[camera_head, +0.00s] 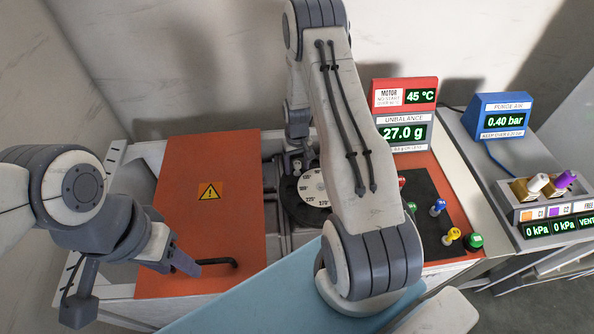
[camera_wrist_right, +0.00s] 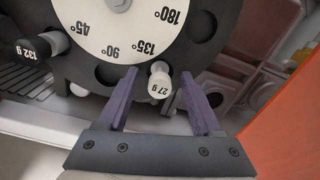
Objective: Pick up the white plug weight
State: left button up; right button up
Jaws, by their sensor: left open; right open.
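The white plug weight (camera_wrist_right: 159,82), marked 27 g, stands at the rim of the disc near the 135° mark in the right wrist view. My right gripper (camera_wrist_right: 160,85) is open, with its two purple fingers on either side of the weight; I cannot tell whether they touch it. In the head view the right gripper (camera_head: 298,162) is over the far edge of the dark rotor with the white dial (camera_head: 313,187), and the weight cannot be made out there. My left gripper (camera_head: 188,264) is open and empty beside the black handle of the orange cover.
A dark plug marked 132 g (camera_wrist_right: 27,50) sits at the disc's left. The orange cover (camera_head: 195,225) lies left of the rotor. Several coloured plugs, including a blue one (camera_head: 438,207), stand on a black mat. The unbalance display (camera_head: 404,132) reads 27.0 g.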

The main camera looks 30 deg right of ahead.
grip_shut()
dwell(0.3)
